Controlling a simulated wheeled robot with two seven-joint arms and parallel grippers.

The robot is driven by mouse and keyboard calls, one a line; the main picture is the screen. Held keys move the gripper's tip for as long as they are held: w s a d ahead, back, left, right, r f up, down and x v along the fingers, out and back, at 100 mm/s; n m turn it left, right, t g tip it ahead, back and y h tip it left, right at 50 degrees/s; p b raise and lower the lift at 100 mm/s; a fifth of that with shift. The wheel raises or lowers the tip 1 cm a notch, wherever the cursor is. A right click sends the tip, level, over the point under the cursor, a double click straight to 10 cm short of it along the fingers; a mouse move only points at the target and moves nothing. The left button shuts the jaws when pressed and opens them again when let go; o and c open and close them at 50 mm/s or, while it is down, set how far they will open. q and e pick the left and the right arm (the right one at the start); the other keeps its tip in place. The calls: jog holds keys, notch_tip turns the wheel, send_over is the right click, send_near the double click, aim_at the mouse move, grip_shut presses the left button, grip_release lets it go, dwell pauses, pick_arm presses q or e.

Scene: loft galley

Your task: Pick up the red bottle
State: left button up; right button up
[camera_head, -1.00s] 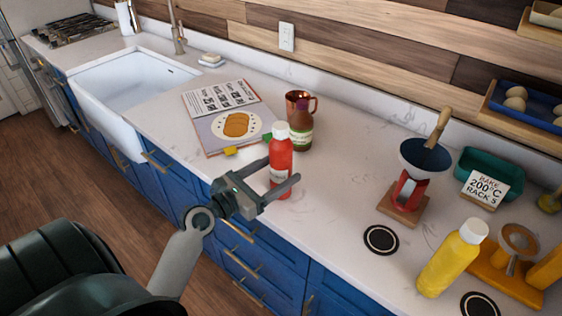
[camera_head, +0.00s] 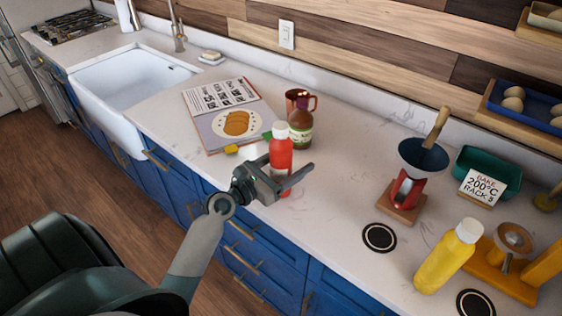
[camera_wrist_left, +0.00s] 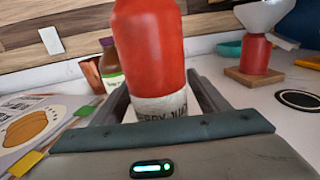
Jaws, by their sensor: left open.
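The red bottle (camera_head: 281,148) with a white cap stands upright near the front edge of the countertop. In the left wrist view the red bottle (camera_wrist_left: 150,50) rises large and close, with a white label low on it. My left gripper (camera_head: 287,172) is open, with its fingers on either side of the bottle's lower part. In the wrist view the fingers (camera_wrist_left: 160,100) flank the label. I cannot tell whether they touch it. My right gripper is not in view.
A brown bottle (camera_head: 300,128) and a copper mug (camera_head: 311,103) stand just behind the red bottle. An open cookbook (camera_head: 215,132) lies to the left. Bare counter lies between.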

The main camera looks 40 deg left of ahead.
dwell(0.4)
pick_arm(q)
jog(key=c, duration=1.5)
jog(key=shift+r, duration=0.15)
jog(key=s+d+r, duration=0.3)
jog(key=d+r, duration=0.7)
jog(key=d, duration=0.1)
jog(key=shift+d+r, duration=0.15)
jog(key=shift+r, duration=0.25)
